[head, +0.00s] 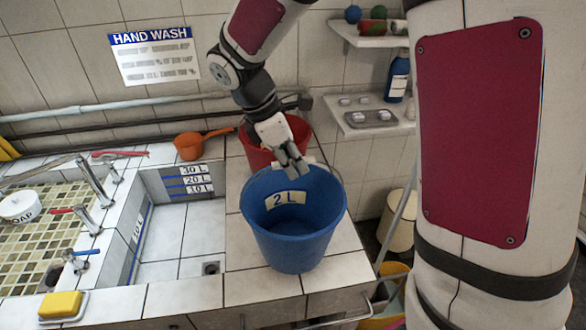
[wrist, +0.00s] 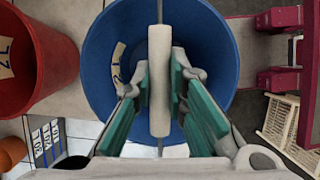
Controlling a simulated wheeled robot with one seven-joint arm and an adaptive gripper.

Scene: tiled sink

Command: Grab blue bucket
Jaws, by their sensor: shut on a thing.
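The blue bucket (head: 292,235) with a "2 L" label stands upright on the tiled counter, right of the sink basin. My gripper (head: 295,168) is at the far side of its rim in the head view. In the wrist view the blue bucket (wrist: 98,65) is below my gripper (wrist: 159,90). A white handle grip (wrist: 160,80) on a thin wire lies between the two green-padded fingers, which are shut on it. The bucket's base appears to rest on the counter in the head view.
A red bucket (head: 262,150) stands just behind the blue one; it shows at the left in the wrist view (wrist: 35,60). An orange dipper (head: 190,147) lies behind the basin (head: 185,225). A shelf tray (head: 370,119) is at the right. A yellow sponge (head: 60,304) sits front left.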

